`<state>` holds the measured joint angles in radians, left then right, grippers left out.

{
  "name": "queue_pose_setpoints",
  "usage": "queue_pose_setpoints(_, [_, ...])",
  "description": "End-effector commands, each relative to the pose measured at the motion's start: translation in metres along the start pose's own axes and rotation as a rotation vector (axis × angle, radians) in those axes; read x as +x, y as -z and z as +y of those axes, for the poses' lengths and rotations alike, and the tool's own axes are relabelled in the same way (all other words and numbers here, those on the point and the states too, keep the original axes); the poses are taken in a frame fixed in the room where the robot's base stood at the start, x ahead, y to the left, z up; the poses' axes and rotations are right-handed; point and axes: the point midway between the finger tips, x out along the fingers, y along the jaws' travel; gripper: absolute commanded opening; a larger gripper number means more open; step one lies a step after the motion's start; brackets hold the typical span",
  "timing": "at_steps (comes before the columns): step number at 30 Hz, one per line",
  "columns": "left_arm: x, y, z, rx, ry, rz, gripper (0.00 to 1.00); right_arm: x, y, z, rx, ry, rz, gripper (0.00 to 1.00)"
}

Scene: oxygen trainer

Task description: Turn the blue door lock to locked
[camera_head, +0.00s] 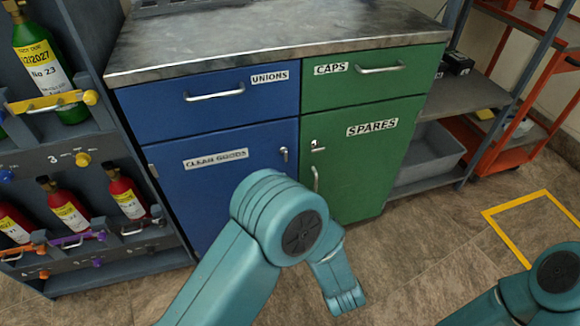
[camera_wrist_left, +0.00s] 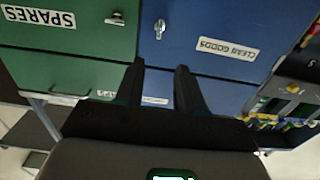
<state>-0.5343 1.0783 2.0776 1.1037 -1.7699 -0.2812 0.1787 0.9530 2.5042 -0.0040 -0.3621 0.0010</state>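The blue door (camera_head: 225,185) is shut and carries a "CLEAN GOODS" label. Its small silver lock (camera_head: 284,154) sits near the top right edge, with its grip roughly upright; its exact setting is too small to read. In the left wrist view, which is upside down, the lock (camera_wrist_left: 160,28) appears ahead, beyond the fingertips and apart from them. My left gripper (camera_wrist_left: 160,72) is open and empty, with its two fingers spread. In the head view my left arm covers the lower blue door and the gripper is not visible. My right gripper is out of view.
The green door (camera_head: 365,165) beside it has its own lock (camera_head: 318,146) and a handle. Blue and green drawers with bar handles lie above. A rack of cylinders (camera_head: 70,215) stands left; shelving (camera_head: 465,95) and an orange cart (camera_head: 525,135) stand right.

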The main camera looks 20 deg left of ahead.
Motion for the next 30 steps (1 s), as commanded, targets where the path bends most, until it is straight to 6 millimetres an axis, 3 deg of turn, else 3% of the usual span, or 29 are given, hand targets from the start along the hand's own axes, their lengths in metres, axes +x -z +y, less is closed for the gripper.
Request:
queue_pose_setpoints(5, [0.021, -0.002, 0.0, -0.004, 0.004, 0.0, 0.38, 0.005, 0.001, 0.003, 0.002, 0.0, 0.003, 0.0])
queue_pose_setpoints(15, [0.101, -0.003, 0.002, -0.004, 0.004, 0.002, 0.38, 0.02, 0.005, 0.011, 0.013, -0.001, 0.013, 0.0])
queue_pose_setpoints(21, [0.14, -0.001, 0.003, -0.002, 0.002, 0.003, 0.38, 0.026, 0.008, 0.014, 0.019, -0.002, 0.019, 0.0])
queue_pose_setpoints(30, [0.161, 0.0, 0.004, -0.001, -0.001, 0.002, 0.38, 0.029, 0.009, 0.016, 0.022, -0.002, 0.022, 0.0])
